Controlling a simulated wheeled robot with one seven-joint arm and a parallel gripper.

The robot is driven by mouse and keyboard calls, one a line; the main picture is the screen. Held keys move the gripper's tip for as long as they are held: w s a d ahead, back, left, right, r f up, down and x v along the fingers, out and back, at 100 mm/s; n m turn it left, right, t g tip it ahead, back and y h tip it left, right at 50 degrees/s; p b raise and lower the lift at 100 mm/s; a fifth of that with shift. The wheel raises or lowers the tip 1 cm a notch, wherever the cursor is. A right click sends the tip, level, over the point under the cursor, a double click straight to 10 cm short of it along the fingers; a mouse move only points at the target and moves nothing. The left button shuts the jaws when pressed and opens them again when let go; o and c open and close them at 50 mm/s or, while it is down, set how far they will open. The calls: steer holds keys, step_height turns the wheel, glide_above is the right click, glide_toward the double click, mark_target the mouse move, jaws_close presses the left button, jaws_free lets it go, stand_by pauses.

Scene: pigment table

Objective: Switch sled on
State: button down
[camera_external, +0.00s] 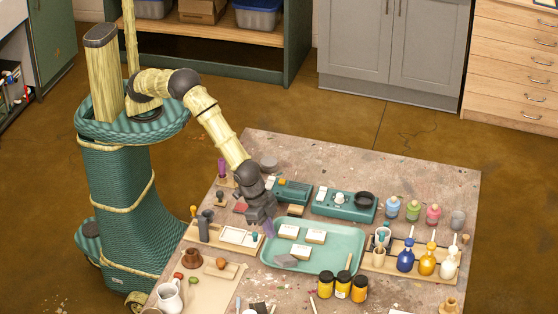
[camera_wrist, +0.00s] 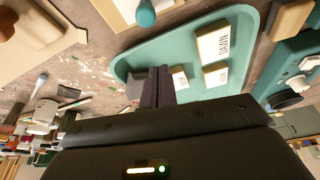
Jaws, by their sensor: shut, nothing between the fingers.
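Two teal devices stand at the back of the table; I cannot tell which is the sled. The left teal device (camera_external: 293,192) has pale blocks at its left end. The right teal device (camera_external: 328,207) carries a white knob and a black ring. Part of a teal device (camera_wrist: 287,62) with white knobs shows at the right edge of the wrist view. No switch position is readable. My gripper (camera_external: 269,231) is shut and empty, pointing down over the left edge of the teal tray, in front of the left device. Its fingers also show shut in the wrist view (camera_wrist: 158,86).
The teal tray (camera_external: 341,236) holds several pale labelled blocks and a grey block (camera_external: 285,261). Colored jars (camera_external: 433,214) stand at the right back, pump bottles (camera_external: 405,257) at the right, and yellow jars (camera_external: 343,285) at the front. A white jug (camera_external: 170,296) stands at front left.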

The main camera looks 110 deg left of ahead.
steer(key=shift+x, duration=0.95)
steer(key=s, duration=0.1)
steer(key=s+p, duration=0.1)
steer(key=shift+s+a, duration=0.2)
steer(key=shift+s, duration=0.2)
steer(key=shift+s+a+f, duration=0.1)
steer(key=shift+s+a, duration=0.05)
steer(key=shift+s, duration=0.4)
steer(key=shift+s, duration=0.1)
glide_above(231, 236)
steer(key=s, duration=0.2)
steer(key=shift+w, duration=0.15)
